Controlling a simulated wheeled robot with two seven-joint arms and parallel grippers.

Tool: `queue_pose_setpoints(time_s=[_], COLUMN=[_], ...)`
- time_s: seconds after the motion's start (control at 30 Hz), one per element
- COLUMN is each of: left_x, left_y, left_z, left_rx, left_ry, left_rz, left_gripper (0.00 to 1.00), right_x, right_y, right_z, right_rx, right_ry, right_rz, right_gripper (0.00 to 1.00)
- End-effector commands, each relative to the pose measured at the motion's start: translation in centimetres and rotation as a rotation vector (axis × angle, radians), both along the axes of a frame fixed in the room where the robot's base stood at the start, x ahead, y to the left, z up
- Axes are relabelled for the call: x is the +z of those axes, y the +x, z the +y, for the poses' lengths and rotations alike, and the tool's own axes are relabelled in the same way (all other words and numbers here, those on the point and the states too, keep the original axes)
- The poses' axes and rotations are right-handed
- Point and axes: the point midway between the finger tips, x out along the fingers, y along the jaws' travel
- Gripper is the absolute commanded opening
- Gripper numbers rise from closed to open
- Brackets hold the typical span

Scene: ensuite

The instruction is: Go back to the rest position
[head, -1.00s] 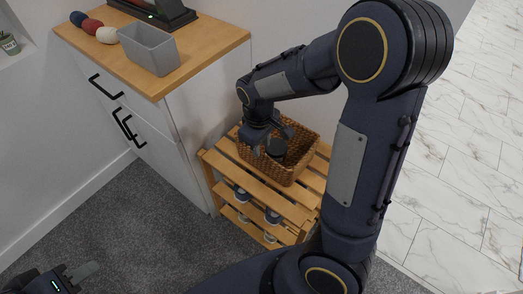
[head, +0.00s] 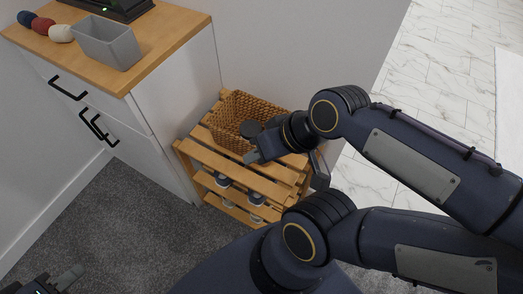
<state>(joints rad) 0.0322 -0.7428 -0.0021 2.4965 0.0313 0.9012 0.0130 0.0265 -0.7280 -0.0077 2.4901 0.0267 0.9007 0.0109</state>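My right gripper (head: 287,170) is in front of and to the right of the wicker basket (head: 227,121), outside it, above the slatted wooden rack. Its fingers look spread apart with nothing between them. My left gripper (head: 62,280) is at the bottom left corner, mostly cut off by the frame. One grey finger shows and I cannot tell how far it is from the other.
The slatted wooden rack (head: 205,155) holds the basket on top and several small jars (head: 223,181) below. A white cabinet (head: 170,105) stands left, with a grey bin (head: 107,43) and several coloured balls (head: 43,27) on top. Grey carpet in front is clear.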

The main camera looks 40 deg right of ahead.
Motion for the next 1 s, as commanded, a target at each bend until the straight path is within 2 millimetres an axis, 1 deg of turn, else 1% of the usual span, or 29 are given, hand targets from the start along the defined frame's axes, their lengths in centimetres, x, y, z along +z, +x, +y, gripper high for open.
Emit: queue_pose_setpoints(time_s=[0.3, 0.37, 0.43, 0.47, 0.57, 0.8, 0.9, 1.0], left_x=[0.1, 0.4, 1.3, 1.9, 4.6, 13.3, 15.7, 16.3], left_y=[0.0, 0.0, 0.0, 0.0, 0.0, 0.0, 0.0, 0.0], left_z=[0.0, 0.0, 0.0, 0.0, 0.0, 0.0, 0.0, 0.0], left_rx=[0.000, 0.000, 0.000, 0.000, 0.000, 0.000, 0.000, 0.000], left_ry=[0.000, 0.000, 0.000, 0.000, 0.000, 0.000, 0.000, 0.000], left_rz=[0.000, 0.000, 0.000, 0.000, 0.000, -0.001, -0.001, 0.000], left_gripper=[0.34, 0.34, 0.34, 0.34, 0.34, 0.34, 0.34, 0.34], right_x=[0.0, 0.4, 1.3, 1.9, 4.6, 13.3, 15.7, 16.3], right_y=[-0.2, -0.2, -0.2, -0.2, -0.2, -0.2, -0.2, -0.2], right_z=[0.1, 0.1, 0.1, 0.1, 0.1, 0.0, 0.1, 0.1], right_rx=[-0.007, -0.007, -0.007, -0.007, -0.007, -0.007, -0.007, -0.006], right_ry=[0.002, 0.002, 0.002, 0.002, 0.002, 0.001, 0.001, 0.001], right_rz=[-0.006, -0.006, -0.006, -0.006, -0.006, -0.007, -0.007, -0.006], right_gripper=[0.30, 0.30, 0.30, 0.30, 0.30, 0.30, 0.30, 0.30])
